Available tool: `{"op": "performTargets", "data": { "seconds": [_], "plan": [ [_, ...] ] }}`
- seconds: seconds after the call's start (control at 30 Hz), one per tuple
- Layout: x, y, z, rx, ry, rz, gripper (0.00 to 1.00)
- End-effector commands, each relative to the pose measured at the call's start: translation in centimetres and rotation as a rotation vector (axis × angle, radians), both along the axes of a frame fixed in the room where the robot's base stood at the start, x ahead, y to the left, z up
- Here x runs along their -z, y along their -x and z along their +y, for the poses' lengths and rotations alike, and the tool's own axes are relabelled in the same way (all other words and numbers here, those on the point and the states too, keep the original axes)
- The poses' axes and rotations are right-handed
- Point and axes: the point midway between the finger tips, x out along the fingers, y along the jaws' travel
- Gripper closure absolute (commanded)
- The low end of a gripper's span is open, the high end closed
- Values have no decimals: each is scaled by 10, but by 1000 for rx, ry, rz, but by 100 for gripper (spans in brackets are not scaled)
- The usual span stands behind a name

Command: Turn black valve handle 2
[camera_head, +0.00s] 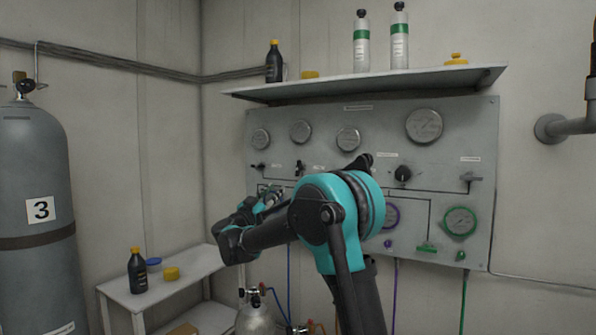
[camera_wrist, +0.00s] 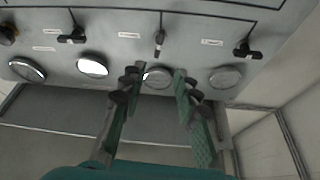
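Black valve handles sit in a row on the grey panel (camera_head: 320,135). Their labels are too small to read. The second handle from the left (camera_head: 299,168) stands upright; in the wrist view, which looks turned upside down, it is the upright handle (camera_wrist: 159,41) near the middle. The leftmost handle (camera_head: 258,166) lies sideways and shows at the right of the wrist view (camera_wrist: 247,48). My gripper (camera_wrist: 159,72) is open and empty, its fingers spread either side of a gauge, with the upright handle just past the fingertips. In the head view my gripper (camera_head: 272,196) is near the panel's lower left.
Round gauges (camera_head: 301,131) line the panel above the handles. A shelf (camera_head: 380,82) with bottles juts out above the panel. A small white table (camera_head: 190,280) and a large gas cylinder (camera_head: 38,170) stand left.

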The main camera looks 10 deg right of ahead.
Motion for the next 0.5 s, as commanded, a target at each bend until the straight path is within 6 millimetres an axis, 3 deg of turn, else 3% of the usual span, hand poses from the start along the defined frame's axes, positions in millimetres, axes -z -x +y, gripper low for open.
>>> {"op": "performTargets", "data": {
  "seconds": [0.17, 0.5],
  "plan": [
    [-5, -10, -11, 12, -1, 1, 69],
    [-30, -56, -49, 10, 0, 1, 69]
  ]
}}
